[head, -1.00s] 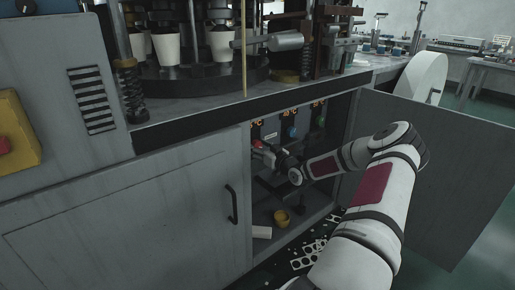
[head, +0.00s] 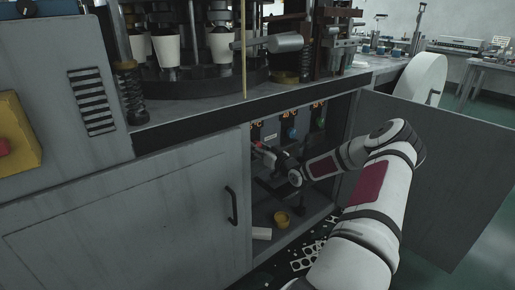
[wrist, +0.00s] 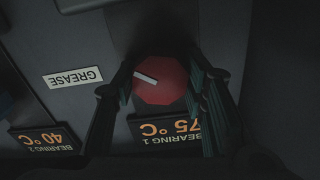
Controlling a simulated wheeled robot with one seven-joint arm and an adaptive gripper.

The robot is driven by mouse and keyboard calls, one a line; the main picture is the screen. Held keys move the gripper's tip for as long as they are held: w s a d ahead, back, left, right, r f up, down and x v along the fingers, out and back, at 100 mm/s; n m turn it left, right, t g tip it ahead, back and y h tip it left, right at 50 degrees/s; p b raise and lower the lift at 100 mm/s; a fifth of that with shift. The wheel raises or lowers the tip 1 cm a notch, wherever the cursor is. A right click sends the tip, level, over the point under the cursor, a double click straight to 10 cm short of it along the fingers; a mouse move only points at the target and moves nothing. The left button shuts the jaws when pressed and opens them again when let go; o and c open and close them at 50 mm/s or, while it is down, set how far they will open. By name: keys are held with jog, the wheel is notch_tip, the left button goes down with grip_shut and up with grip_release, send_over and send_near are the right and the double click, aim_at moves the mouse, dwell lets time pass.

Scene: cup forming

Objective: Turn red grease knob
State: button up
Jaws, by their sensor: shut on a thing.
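The red grease knob (wrist: 160,82) fills the middle of the wrist view, with a pale pointer mark (wrist: 146,76) on its face. My gripper (wrist: 160,92) has a finger on either side of the knob and is shut on it. In the head view my gripper (head: 268,153) reaches into the open cabinet, and the knob is mostly hidden behind it. A "GREASE" label (wrist: 73,77) shows upside down to the left of the knob.
Displays read "75°C" (wrist: 168,128) and "40°C" (wrist: 42,138). Blue (head: 292,133) and green (head: 320,122) knobs are further right in the cabinet. The open door (head: 440,170) stands right of my arm. A yellow cup-like object (head: 282,219) is on the cabinet floor.

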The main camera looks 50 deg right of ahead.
jog(key=m+p, duration=0.1)
jog(key=m, duration=0.5)
jog(key=shift+d+m, duration=0.1)
jog(key=shift+m, duration=0.2)
dwell(0.5)
jog(key=o, duration=1.2)
jog(key=v, duration=1.2)
